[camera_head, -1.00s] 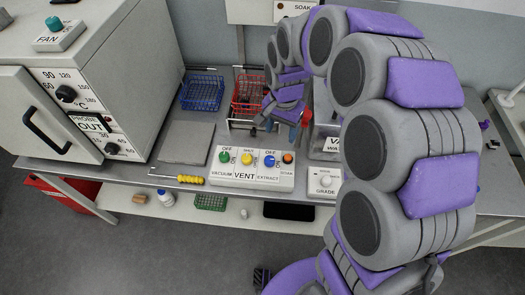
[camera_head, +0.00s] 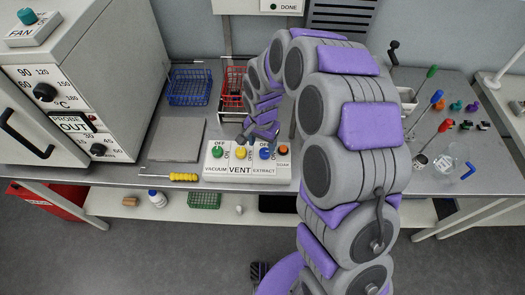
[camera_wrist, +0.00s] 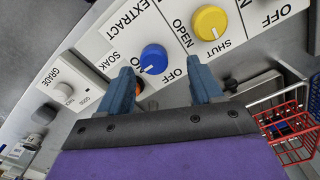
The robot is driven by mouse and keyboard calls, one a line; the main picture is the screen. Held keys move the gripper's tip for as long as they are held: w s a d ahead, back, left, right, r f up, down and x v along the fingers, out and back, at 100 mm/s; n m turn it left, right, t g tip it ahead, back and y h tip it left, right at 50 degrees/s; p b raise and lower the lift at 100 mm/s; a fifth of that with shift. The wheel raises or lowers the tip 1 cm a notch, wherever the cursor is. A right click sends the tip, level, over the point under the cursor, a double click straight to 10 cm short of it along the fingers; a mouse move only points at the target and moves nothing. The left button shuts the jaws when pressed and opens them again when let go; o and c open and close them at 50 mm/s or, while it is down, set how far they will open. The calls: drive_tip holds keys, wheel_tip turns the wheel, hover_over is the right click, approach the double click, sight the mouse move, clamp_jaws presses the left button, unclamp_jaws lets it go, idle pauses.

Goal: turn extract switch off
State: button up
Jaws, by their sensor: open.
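The blue extract knob (camera_wrist: 153,59) sits on the white control panel (camera_wrist: 105,45), between the EXTRACT and OFF labels in the wrist view. A small white mark shows at its lower left edge. My gripper (camera_wrist: 160,72) is open, with one blue-grey fingertip on each side of the knob in the picture; I cannot tell whether they touch it. In the head view my gripper (camera_head: 256,132) is just above and behind the panel (camera_head: 245,172), near the yellow knob and the blue extract knob (camera_head: 264,153).
The yellow vent knob (camera_wrist: 210,22) is close beside the blue one. An orange soak knob (camera_head: 283,150) is on the other side, partly hidden by a finger in the wrist view. Red basket (camera_head: 232,95) and blue basket (camera_head: 190,87) stand behind. A yellow-handled tool (camera_head: 183,177) lies left.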

sight(265, 151)
drive_tip(key=f, duration=0.3)
drive_tip(key=shift+d+f+b, duration=0.3)
drive_tip(key=shift+d, duration=0.1)
drive_tip(key=shift+d+f, duration=0.25)
drive_tip(key=shift+d, duration=0.2)
drive_tip(key=shift+a, duration=0.7)
drive_tip(key=c, duration=0.3)
drive_tip(key=shift+d, duration=0.4)
drive_tip(key=c, duration=0.4)
drive_tip(key=shift+a, duration=0.1)
drive_tip(key=c, duration=0.4)
